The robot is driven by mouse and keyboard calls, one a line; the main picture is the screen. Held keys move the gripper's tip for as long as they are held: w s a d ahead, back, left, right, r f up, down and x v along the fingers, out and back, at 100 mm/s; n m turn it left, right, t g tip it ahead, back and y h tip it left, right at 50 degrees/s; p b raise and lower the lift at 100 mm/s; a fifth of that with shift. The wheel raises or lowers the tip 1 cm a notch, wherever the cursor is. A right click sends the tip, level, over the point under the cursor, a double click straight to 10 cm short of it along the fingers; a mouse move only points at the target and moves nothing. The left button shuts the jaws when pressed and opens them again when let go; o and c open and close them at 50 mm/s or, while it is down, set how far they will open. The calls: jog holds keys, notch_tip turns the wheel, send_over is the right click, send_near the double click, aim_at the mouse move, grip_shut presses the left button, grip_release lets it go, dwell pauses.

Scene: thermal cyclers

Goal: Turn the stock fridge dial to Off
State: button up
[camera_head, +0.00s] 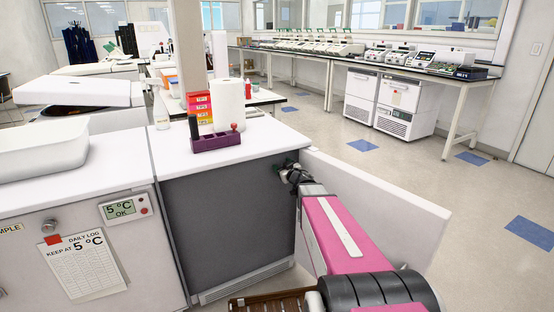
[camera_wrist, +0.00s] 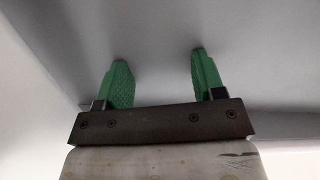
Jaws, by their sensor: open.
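The fridge in the middle of the head view has a white top (camera_head: 235,158), a dark grey front opening or face (camera_head: 230,225) and a vent grille at its foot. A white door panel (camera_head: 385,205) stands swung out to its right. No dial can be made out in either view. My gripper (camera_head: 290,170) is at the upper right edge of the dark front, beside the door's inner edge, small and partly hidden by my arm. In the wrist view my gripper (camera_wrist: 158,57) has two green fingers spread apart with nothing between them, against a plain grey surface (camera_wrist: 155,25).
A left unit has a display (camera_head: 120,209) reading 5 °C OK and a log sheet (camera_head: 84,268). A white tub (camera_head: 42,150) sits on it. A purple rack (camera_head: 216,142) and paper roll (camera_head: 230,103) stand on the middle top. Open floor (camera_head: 400,165) lies beyond the door.

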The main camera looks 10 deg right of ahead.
aim_at(272, 157)
jog(key=x, duration=0.9)
jog(key=shift+w+a, duration=0.15)
jog(key=shift+w, duration=0.2)
jog(key=c, duration=0.9)
